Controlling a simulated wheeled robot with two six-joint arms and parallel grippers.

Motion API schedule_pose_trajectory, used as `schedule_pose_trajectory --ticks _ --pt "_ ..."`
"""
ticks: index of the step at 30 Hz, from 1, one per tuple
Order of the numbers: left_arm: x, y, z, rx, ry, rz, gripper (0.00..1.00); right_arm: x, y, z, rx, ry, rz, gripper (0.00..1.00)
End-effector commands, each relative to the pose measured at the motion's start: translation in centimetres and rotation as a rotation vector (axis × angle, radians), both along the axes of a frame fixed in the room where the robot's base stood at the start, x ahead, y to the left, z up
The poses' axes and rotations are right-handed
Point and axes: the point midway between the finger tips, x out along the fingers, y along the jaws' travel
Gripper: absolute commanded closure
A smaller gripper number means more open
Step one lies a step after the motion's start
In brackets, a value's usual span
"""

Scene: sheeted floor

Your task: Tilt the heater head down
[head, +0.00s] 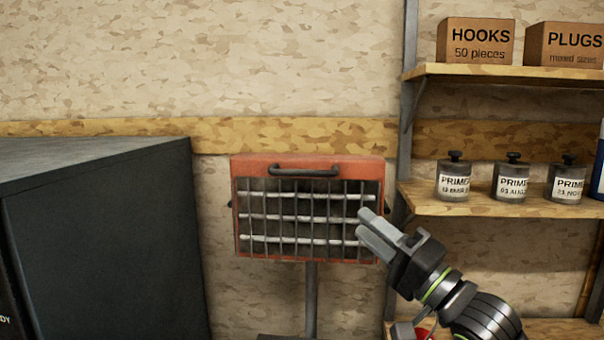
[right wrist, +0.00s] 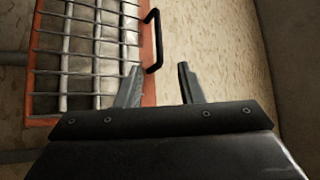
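The heater has an orange-red rectangular head (head: 345,168) with a wire grille over pale bars, facing me. A black handle (head: 304,172) runs along its top edge, and a grey pole (head: 311,300) holds it from below. My right gripper (head: 366,230) is in front of the head's lower right side, partly covering it. In the right wrist view the gripper (right wrist: 160,76) is open and empty. There the heater's orange rim (right wrist: 148,88) lies beyond the left finger, and the black handle (right wrist: 154,42) shows ahead of the gap. My left gripper is out of view.
A dark cabinet (head: 100,240) stands to the left of the heater. Wooden shelves on the right hold primer jars (head: 454,178) and cardboard boxes (head: 475,42). A wall with a wooden rail (head: 250,133) is behind the heater.

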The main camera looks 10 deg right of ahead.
Motion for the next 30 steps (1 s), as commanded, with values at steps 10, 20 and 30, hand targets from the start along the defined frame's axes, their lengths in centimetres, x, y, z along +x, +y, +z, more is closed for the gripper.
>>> schedule_pose_trajectory --ticks 10,20,30 --pt "0.0 0.0 0.6 0.0 0.0 0.0 0.34 3.4 1.9 1.7 0.007 0.003 0.0 0.66" --pt "0.0 0.0 1.9 0.0 -0.001 0.0 0.34 8.4 4.7 4.3 0.004 0.004 0.0 0.66" --pt "0.0 0.0 3.1 0.0 -0.001 0.0 0.34 12.9 7.1 6.3 -0.001 0.005 -0.002 0.66"
